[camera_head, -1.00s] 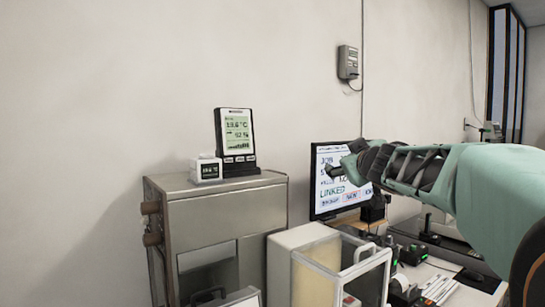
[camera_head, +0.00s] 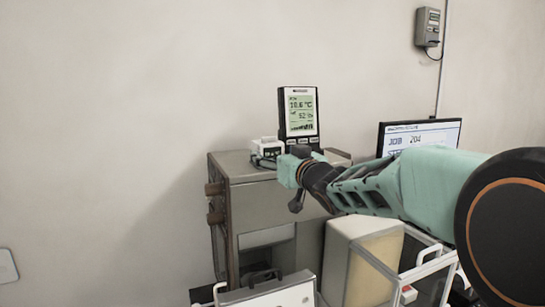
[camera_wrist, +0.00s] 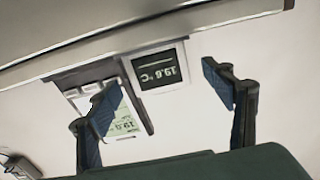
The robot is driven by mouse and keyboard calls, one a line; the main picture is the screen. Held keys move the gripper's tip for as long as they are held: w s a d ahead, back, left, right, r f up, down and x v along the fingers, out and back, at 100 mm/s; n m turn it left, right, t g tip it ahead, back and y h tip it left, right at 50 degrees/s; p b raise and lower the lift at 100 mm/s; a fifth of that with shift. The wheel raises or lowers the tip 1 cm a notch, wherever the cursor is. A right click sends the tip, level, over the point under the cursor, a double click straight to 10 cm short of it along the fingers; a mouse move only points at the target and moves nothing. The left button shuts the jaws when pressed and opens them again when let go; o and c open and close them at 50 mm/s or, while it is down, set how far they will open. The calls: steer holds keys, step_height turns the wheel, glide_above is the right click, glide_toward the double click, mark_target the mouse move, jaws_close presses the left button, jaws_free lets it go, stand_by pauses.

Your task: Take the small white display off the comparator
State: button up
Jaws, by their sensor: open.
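In the wrist view, where the scene is upside down, the display (camera_wrist: 158,68) reads 19.6 °C. It shows between the open fingers of my gripper (camera_wrist: 161,80), beyond their tips. The fingers are empty. The comparator's edge (camera_wrist: 90,58) runs across the top of that view.
A taller black-framed display (camera_head: 298,112) stands close beside the small one on the comparator; in the wrist view it is partly behind my left finger. A monitor (camera_head: 420,135) and a glass-walled case (camera_head: 375,265) are to the right.

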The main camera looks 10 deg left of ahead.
mark_target(272, 149)
steer(key=shift+r+p+x, duration=0.2)
steer(key=shift+p+x, duration=0.6)
steer(key=shift+x, duration=1.75)
steer(key=shift+c, duration=0.5)
steer(key=c, duration=1.2)
steer(key=shift+c, duration=0.5)
steer(key=shift+r, duration=0.2)
